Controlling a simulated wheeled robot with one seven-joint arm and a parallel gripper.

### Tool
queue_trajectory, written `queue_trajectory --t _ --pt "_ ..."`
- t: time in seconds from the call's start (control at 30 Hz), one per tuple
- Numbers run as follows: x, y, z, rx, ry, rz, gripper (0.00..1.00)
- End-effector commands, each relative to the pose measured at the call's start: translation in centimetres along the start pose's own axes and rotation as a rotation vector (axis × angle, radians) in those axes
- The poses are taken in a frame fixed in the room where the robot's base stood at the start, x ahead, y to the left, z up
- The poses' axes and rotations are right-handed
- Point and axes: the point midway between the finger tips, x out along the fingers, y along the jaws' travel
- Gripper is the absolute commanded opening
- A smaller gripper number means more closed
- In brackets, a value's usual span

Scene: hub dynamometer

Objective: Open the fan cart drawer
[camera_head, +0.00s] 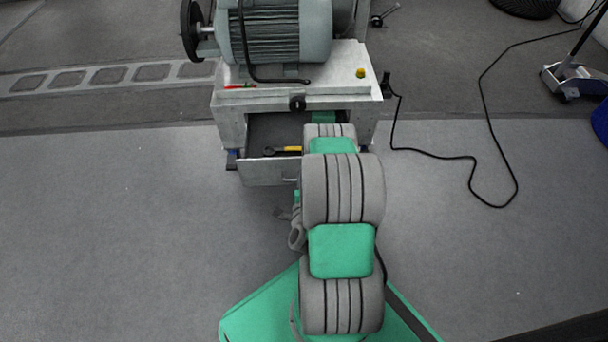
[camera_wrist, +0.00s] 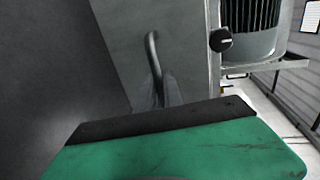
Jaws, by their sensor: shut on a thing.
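The fan cart (camera_head: 228,128) stands at the top middle of the head view with a large grey motor (camera_head: 275,35) on it. Its grey drawer (camera_head: 262,174) is pulled out part way, with its dark inside and a yellow-and-black tool (camera_head: 284,151) showing. In the wrist view the drawer front (camera_wrist: 125,35) carries a curved metal handle (camera_wrist: 152,52). My gripper (camera_wrist: 160,98) is shut on the lower part of this handle. In the head view my arm hides the gripper and the right part of the drawer.
A black knob (camera_head: 297,103) sits on the cart's front edge above the drawer; it also shows in the wrist view (camera_wrist: 220,40). A black cable (camera_head: 470,157) loops over the floor at right. The floor left of the cart is clear.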

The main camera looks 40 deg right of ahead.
Motion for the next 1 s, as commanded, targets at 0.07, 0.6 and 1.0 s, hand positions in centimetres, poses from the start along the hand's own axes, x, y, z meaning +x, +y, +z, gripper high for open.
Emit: queue_trajectory --t 0.07,0.6,1.0 --pt "-0.21 0.15 0.16 0.002 -0.003 0.004 0.00" --pt "-0.20 0.13 -0.57 0.004 0.012 0.003 0.25" --pt "-0.51 -0.01 -0.32 0.003 0.010 0.003 0.32"
